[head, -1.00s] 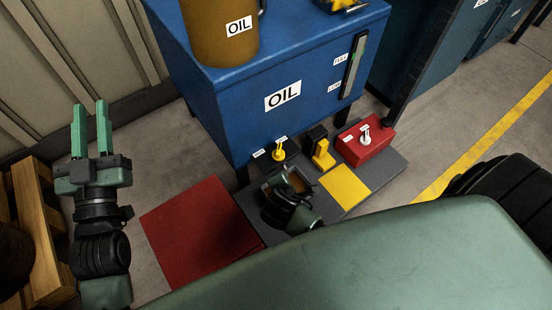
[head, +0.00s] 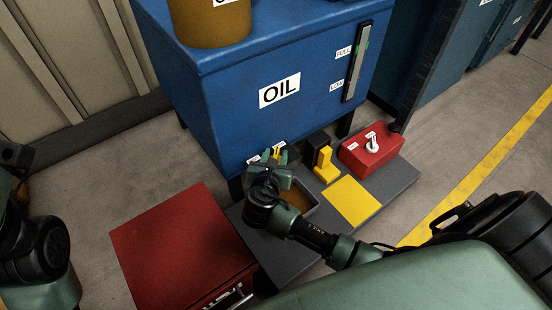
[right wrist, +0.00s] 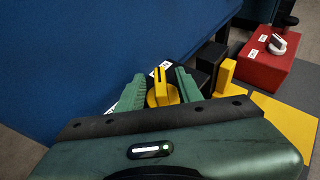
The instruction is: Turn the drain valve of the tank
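The blue oil tank (head: 215,115) stands with an "OIL" label on its front. The drain valve (right wrist: 161,92), a yellow round knob with an upright grip, sits on a dark base at the tank's lower edge. In the head view the valve (head: 277,151) is partly hidden by my right gripper (head: 273,158). In the right wrist view my right gripper (right wrist: 158,88) is open, with one green finger on each side of the knob's grip. Contact cannot be made out. My left gripper (head: 8,183) is cut off at the left edge, its fingers unclear.
A brown-filled tray (head: 297,197) lies below my right gripper. A yellow and black block (head: 325,168) and a red box (head: 372,152) with a white knob stand to the right. A yellow pad (head: 351,201) is on the grey plate. A red cabinet (head: 180,245) stands at left.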

